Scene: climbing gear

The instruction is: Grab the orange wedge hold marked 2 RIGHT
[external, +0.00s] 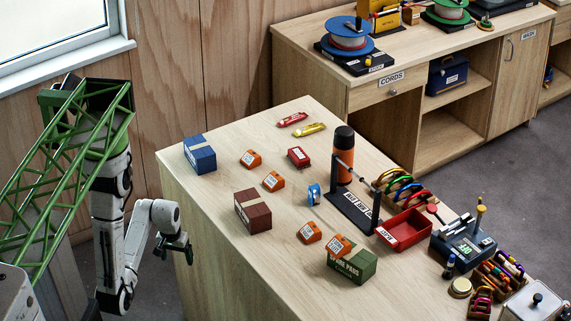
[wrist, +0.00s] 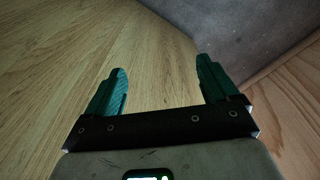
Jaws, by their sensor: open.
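Several orange wedge holds with white labels are on the wooden table in the external view. One wedge (external: 251,159) is by the blue box, another (external: 273,181) is just in front of it, a third (external: 309,232) is nearer the front, and one more (external: 337,246) overlaps the green box. Their labels are too small to read, so I cannot tell which is marked 2 RIGHT. My gripper (external: 182,248) is off the table's left side, apart from all wedges. In the wrist view, my gripper (wrist: 162,88) is open and empty, with only bare wood and grey floor beyond.
The table (external: 262,290) also holds a blue box (external: 200,154), a maroon box (external: 253,211), a green box (external: 358,264), a red open tray (external: 404,231) and an orange bottle with black top (external: 344,155). The front left tabletop is clear.

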